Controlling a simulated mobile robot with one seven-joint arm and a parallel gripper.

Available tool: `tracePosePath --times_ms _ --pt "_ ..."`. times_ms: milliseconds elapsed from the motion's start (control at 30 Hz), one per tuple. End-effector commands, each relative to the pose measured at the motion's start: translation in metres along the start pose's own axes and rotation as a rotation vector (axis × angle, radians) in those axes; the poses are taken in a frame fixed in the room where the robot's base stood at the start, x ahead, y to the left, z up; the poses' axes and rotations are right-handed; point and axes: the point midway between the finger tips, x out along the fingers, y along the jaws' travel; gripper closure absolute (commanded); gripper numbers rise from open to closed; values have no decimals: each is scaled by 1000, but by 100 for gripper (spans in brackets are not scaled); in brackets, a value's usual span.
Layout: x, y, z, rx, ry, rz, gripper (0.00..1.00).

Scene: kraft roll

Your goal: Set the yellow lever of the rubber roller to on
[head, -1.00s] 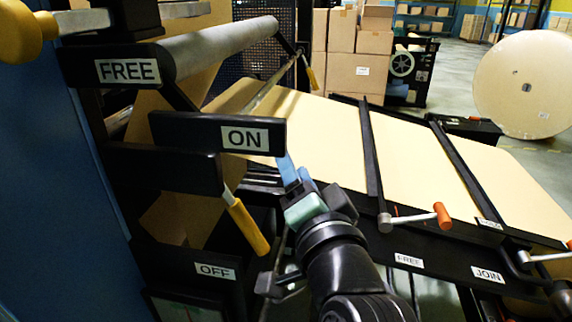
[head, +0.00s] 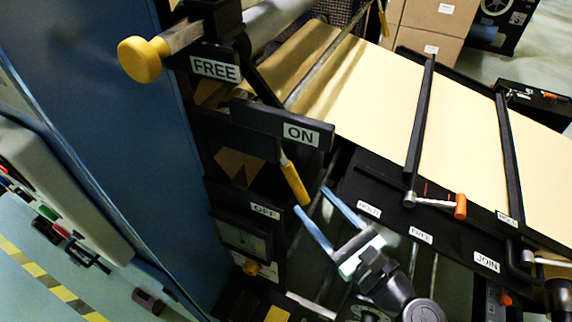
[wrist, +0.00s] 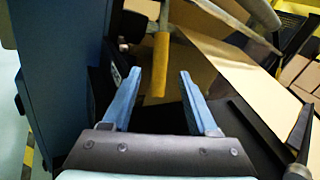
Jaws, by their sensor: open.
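The yellow lever (head: 294,181) hangs down and slightly right from below the black bar (head: 282,126) marked ON, above the OFF label (head: 265,211). In the wrist view the lever (wrist: 160,63) hangs ahead, between the lines of my two fingers. My gripper (head: 322,207) is open and empty, with blue fingers spread just below and right of the lever's tip in the head view. It also shows in the wrist view (wrist: 160,85). The fingers look close to the lever; I cannot tell whether they touch it.
A yellow knob (head: 140,60) sticks out by the FREE plate (head: 215,68). Tan kraft web (head: 385,95) runs to the right under black bars. An orange-tipped lever (head: 460,206) sits right of my gripper. A blue cabinet side (head: 120,130) stands left.

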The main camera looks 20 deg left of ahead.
Motion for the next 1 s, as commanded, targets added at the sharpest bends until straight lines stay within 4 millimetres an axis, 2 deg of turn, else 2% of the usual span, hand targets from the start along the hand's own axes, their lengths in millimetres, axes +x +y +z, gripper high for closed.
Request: tracePosePath --times_ms 300,500,700,933,967,1000 --pt "68 0 2 -4 -1 4 40" --pt "97 0 1 -5 1 1 40" --pt "108 0 0 -5 2 0 40" --pt "108 0 0 -5 2 0 40" --pt "108 0 0 -5 2 0 42" --pt "108 0 0 -5 2 0 50"
